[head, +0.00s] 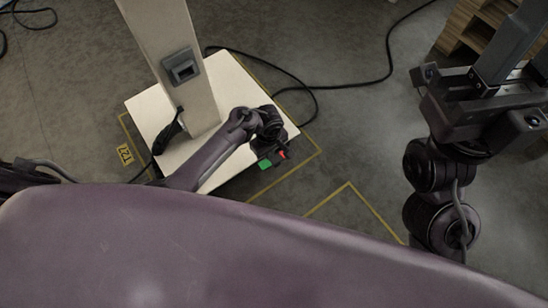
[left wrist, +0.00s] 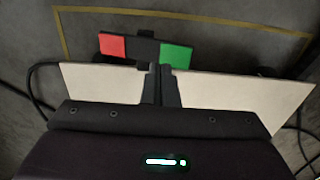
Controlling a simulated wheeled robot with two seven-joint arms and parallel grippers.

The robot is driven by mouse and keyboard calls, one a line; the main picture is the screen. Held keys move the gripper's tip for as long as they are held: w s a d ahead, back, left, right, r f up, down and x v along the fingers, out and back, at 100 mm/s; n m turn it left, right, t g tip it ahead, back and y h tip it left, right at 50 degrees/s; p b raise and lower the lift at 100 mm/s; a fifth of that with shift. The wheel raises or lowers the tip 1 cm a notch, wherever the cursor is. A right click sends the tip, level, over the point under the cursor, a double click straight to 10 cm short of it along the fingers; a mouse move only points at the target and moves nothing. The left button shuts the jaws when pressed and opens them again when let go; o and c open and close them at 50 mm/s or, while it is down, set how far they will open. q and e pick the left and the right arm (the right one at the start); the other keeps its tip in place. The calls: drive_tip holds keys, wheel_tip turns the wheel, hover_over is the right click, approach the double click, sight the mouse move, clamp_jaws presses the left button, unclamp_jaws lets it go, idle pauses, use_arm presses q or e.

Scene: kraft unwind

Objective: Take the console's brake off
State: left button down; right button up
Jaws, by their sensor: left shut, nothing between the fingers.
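The console is a pale column (head: 178,70) on a flat cream base plate (head: 150,108). At the plate's near right edge is a dark brake bar with a green pad (head: 265,165) and a red pad (head: 282,155). In the left wrist view the red pad (left wrist: 112,46) is left and the green pad (left wrist: 176,56) right, beyond the plate (left wrist: 230,90). My left gripper (head: 271,150) points down over this edge; its shut, empty fingers (left wrist: 157,72) end between the pads, closer to the green. Contact cannot be told.
Yellow tape (head: 320,153) marks the floor around the base plate, with a small yellow label (head: 125,154) at left. A black cable (head: 350,82) runs behind the console. Wooden slatted pallets (head: 465,30) stand at the upper right. Floor in front of the plate is clear.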

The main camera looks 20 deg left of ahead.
sight(270, 162)
use_arm(q)
drive_tip(key=shift+f+b, duration=1.6)
drive_tip(key=shift+f, duration=0.95)
idle(1.0)
idle(0.4)
